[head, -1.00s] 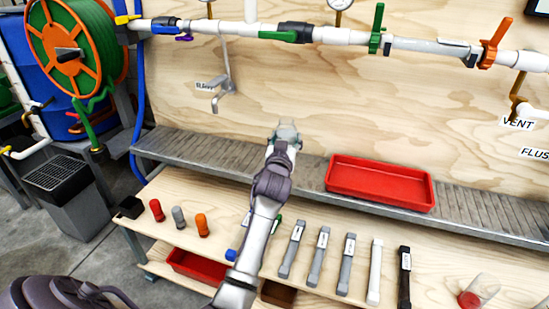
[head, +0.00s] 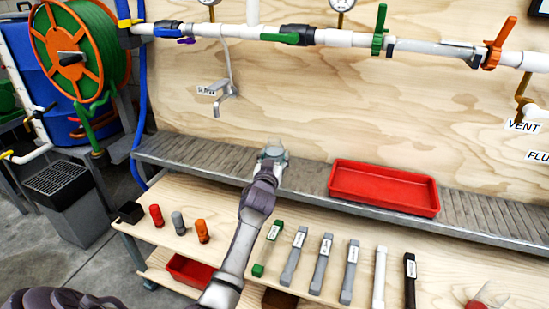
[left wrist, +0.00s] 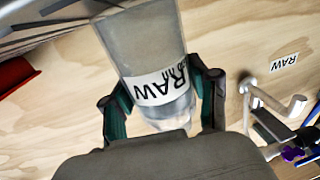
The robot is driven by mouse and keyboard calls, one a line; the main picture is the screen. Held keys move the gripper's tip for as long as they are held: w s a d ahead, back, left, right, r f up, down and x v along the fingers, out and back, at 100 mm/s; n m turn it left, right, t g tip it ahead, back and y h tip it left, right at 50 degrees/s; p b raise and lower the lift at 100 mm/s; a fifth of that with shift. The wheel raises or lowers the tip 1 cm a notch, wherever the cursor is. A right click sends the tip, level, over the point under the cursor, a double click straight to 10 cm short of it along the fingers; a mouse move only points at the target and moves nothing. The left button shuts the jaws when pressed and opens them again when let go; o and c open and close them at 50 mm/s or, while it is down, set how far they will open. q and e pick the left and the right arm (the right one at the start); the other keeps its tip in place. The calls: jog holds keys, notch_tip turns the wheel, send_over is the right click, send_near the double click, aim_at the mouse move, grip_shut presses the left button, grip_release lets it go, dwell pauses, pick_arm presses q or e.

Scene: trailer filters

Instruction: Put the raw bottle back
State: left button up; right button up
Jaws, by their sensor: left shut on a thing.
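The raw bottle (left wrist: 152,50) is clear, with a white label reading RAW, and shows large in the left wrist view. My left gripper (left wrist: 163,95) is shut on it, with a green-padded finger on each side. In the head view my left gripper (head: 273,155) is over the grey ribbed shelf, left of the red tray (head: 384,188). The arm hides most of the bottle there, and I cannot tell whether it touches the shelf. A tap with a RAW sign (head: 227,98) is on the wooden panel behind. My right gripper is not in view.
The ribbed shelf (head: 200,155) is clear left of my gripper. The bench below holds red, grey and orange capped pieces (head: 178,223) and a row of labelled strips (head: 321,263). Pipes with valves (head: 340,37) cross the panel above.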

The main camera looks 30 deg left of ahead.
pick_arm(q)
jog(key=o, duration=1.5)
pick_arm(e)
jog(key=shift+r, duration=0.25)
pick_arm(q)
jog(key=shift+r, duration=0.1)
jog(key=p+v, duration=0.2)
jog(key=v, duration=0.9)
jog(key=s+d+f+m+g+h, duration=0.25)
jog(key=s+d+f, duration=0.25)
jog(key=s+f, duration=0.3)
jog(key=s+d+f+m+g+h, duration=0.15)
jog(key=s+d+f+g, duration=0.3)
jog(key=f, duration=0.65)
jog(key=s+d+f+m+g+h, duration=0.1)
jog(key=s+d+f+g, duration=0.2)
jog(key=s, duration=0.6)
jog(key=s+d+f+m+g+h, duration=0.1)
jog(key=s+d+f+g+h, duration=0.1)
jog(key=s+d+f, duration=0.4)
jog(key=s+g, duration=0.1)
jog(key=s, duration=0.3)
jog(key=shift+g, duration=0.3)
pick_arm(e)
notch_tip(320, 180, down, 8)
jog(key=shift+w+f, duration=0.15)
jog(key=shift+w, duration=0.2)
